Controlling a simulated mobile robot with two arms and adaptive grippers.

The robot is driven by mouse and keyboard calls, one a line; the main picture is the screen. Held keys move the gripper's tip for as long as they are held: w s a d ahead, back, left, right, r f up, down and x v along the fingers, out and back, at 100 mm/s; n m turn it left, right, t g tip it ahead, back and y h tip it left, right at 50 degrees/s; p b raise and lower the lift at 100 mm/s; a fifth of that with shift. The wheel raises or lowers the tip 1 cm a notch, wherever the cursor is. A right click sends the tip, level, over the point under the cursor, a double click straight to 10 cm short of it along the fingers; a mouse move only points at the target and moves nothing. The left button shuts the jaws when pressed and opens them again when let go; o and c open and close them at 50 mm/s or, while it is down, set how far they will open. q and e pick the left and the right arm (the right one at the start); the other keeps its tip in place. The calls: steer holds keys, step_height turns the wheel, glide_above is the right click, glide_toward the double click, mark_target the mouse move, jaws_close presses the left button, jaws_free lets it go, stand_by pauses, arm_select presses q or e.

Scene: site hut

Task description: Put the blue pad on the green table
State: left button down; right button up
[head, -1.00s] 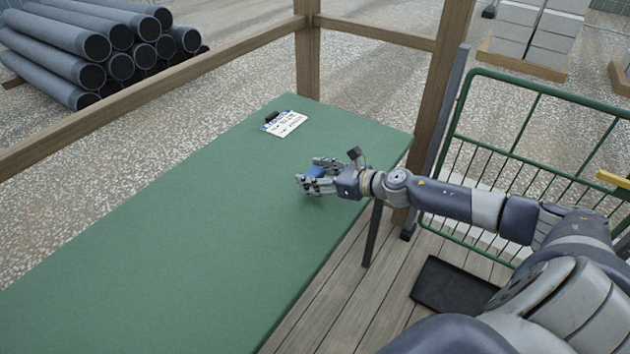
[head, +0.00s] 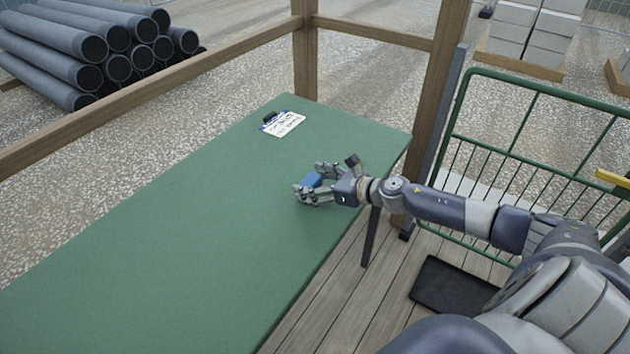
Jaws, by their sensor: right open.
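The green table (head: 190,230) runs from the lower left to the middle of the head view, its top mostly bare. The blue pad (head: 312,180) is at the table's right part, between the fingers of my right gripper (head: 305,184). The gripper is open around the pad, with one finger on the far side and one on the near side. The fingers hide part of the pad. The pad appears to rest on the table top. My left gripper is not in view.
A clipboard with white paper (head: 283,124) lies near the table's far end. Wooden posts and a rail (head: 150,88) border the far side. A green mesh barrier (head: 530,150) stands at the right. A black mat (head: 452,286) lies on the plank floor.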

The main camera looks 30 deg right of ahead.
mark_target(317, 182)
steer(key=shift+r, duration=0.2)
steer(key=shift+s+d, duration=0.25)
steer(key=shift+s, duration=0.25)
steer(key=b+v, duration=0.1)
steer(key=v, duration=0.4)
steer(key=shift+v, duration=1.35)
steer(key=shift+p+v, duration=0.4)
steer(key=shift+v, duration=1.2)
steer(key=shift+r, duration=0.2)
